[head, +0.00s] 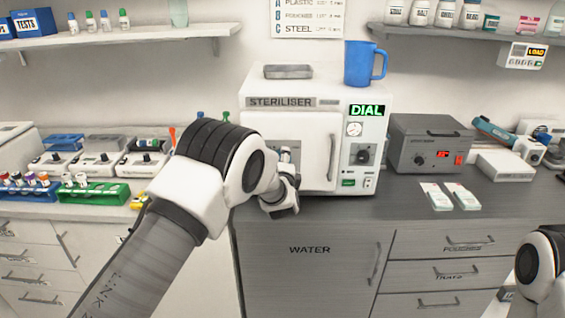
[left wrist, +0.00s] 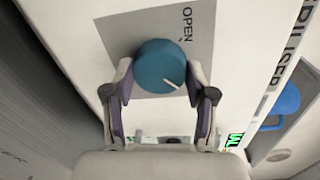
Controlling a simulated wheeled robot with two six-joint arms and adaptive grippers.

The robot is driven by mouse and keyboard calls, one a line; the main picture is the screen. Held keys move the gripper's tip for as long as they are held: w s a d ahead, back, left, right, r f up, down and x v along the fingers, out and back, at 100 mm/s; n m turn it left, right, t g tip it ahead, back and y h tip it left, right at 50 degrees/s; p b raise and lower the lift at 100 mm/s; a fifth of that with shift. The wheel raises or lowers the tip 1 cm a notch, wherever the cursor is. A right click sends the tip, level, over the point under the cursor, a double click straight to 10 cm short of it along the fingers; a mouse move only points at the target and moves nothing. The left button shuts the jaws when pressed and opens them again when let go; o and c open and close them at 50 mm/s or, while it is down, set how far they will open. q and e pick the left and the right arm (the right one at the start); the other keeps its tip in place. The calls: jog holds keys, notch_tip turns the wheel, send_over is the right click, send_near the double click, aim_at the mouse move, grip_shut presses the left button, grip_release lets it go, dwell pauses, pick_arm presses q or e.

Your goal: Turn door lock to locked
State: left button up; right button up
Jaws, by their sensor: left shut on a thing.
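The steriliser (head: 265,102) is a white box on the counter with a closed front door. A round teal lock knob (left wrist: 158,62) with a white pointer line sits on a grey plate (left wrist: 118,32) on the door. The pointer aims to the lower right in the left wrist view, away from the word OPEN printed above the knob. My left gripper (left wrist: 163,75) is shut on the knob, one finger on each side. In the head view my left gripper (head: 284,185) is at the door and hides the knob. My right gripper is out of view.
A blue mug (head: 362,64) and a small metal tray (head: 288,71) stand on top of the steriliser. A grey box (head: 427,143) stands to the right. Test-tube racks (head: 92,192) are at left.

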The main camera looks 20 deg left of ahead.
pick_arm(q)
jog(key=o, duration=1.2)
jog(key=shift+d, duration=0.1)
jog(key=shift+c, duration=0.2)
jog(key=v, duration=1.1)
jog(key=shift+s, duration=0.45)
jog(key=shift+d, duration=0.15)
